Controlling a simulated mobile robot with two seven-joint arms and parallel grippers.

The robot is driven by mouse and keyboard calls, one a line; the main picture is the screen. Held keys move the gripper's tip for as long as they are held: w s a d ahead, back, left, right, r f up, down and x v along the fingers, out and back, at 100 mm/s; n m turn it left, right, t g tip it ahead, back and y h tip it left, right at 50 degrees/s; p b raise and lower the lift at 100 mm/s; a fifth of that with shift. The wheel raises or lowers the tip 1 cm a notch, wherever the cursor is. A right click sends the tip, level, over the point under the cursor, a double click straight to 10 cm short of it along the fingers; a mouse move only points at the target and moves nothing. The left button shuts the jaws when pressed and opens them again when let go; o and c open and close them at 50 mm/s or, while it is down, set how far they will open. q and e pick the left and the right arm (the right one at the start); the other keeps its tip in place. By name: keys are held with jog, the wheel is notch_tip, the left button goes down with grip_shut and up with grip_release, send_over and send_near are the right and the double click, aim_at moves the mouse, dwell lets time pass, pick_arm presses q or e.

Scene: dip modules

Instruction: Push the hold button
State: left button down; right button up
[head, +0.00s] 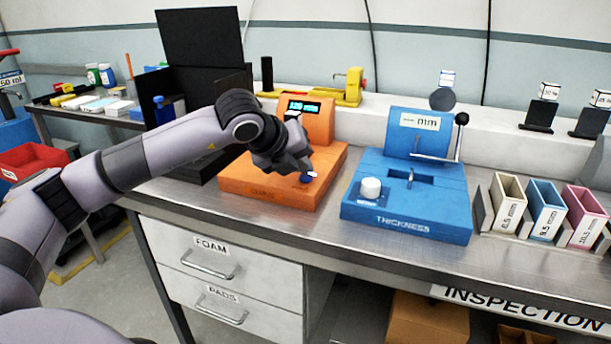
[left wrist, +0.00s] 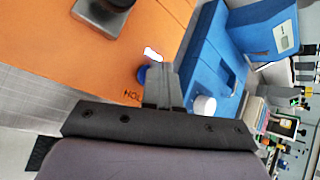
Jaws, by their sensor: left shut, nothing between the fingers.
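The orange device (head: 265,188) stands on the steel bench with a lit display (head: 304,107) on its raised back. A small blue button (head: 308,178) sits near its front right corner, beside a small white part.
The blue thickness device (head: 405,215) with a white knob (head: 370,188) stands just right of the orange one. A black panelled box (head: 200,90) stands behind my arm. Labelled bins (head: 546,208) are at the right. The bench front is clear.

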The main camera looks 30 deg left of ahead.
aim_at(302, 178)
pick_arm(q)
jog(key=shift+r, duration=0.3)
notch_tip(302, 178, up, 6)
jog(key=p, duration=0.3)
dwell(0.4)
dwell(0.4)
